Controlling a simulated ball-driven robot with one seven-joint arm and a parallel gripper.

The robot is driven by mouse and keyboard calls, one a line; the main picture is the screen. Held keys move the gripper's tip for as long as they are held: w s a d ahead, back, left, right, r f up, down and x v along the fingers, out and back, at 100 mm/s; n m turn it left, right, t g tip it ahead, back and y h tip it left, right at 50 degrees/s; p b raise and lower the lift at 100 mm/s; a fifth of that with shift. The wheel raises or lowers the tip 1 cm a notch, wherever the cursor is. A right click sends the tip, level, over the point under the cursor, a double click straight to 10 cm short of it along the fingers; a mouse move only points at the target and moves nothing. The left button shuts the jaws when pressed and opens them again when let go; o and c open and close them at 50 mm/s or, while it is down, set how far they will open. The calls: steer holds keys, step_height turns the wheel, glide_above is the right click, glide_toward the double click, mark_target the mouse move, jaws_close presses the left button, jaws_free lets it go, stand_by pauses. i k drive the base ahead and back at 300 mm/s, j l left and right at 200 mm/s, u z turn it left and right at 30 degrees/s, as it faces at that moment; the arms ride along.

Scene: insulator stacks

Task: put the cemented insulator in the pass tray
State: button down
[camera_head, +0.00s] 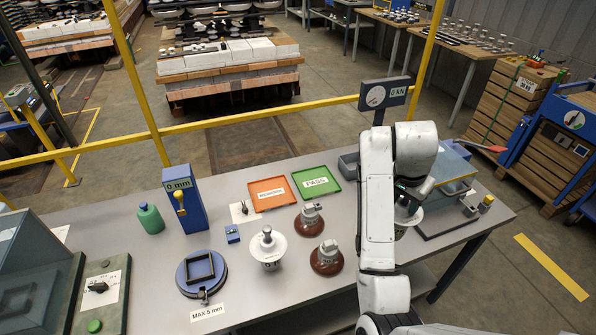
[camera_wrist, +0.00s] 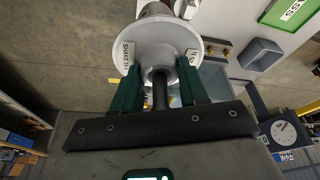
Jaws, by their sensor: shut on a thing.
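My gripper (camera_wrist: 160,88) is shut on the dark metal pin of a white disc insulator (camera_wrist: 150,38), with its two green fingers either side of the pin. In the head view the held insulator (camera_head: 409,214) shows partly behind my arm, at the right part of the bench. The green pass tray (camera_head: 327,193), labelled PASS, lies empty on the bench to the left of my arm; its corner also shows at the top right of the wrist view (camera_wrist: 275,18). Whether the held insulator is cemented cannot be read from here.
An orange tray (camera_head: 258,205) lies left of the pass tray. Two brown insulators (camera_head: 326,262) and a white one (camera_head: 270,254) stand on the bench in front of the trays. A force gauge (camera_head: 385,95) stands behind my arm. A blue height gauge (camera_head: 186,205) stands left.

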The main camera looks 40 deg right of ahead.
mark_target(323, 180)
steer(key=i, duration=1.1)
steer(key=i+l, duration=0.1)
steer(key=l, duration=0.35)
steer(key=i+l, duration=0.15)
steer(key=l, duration=0.3)
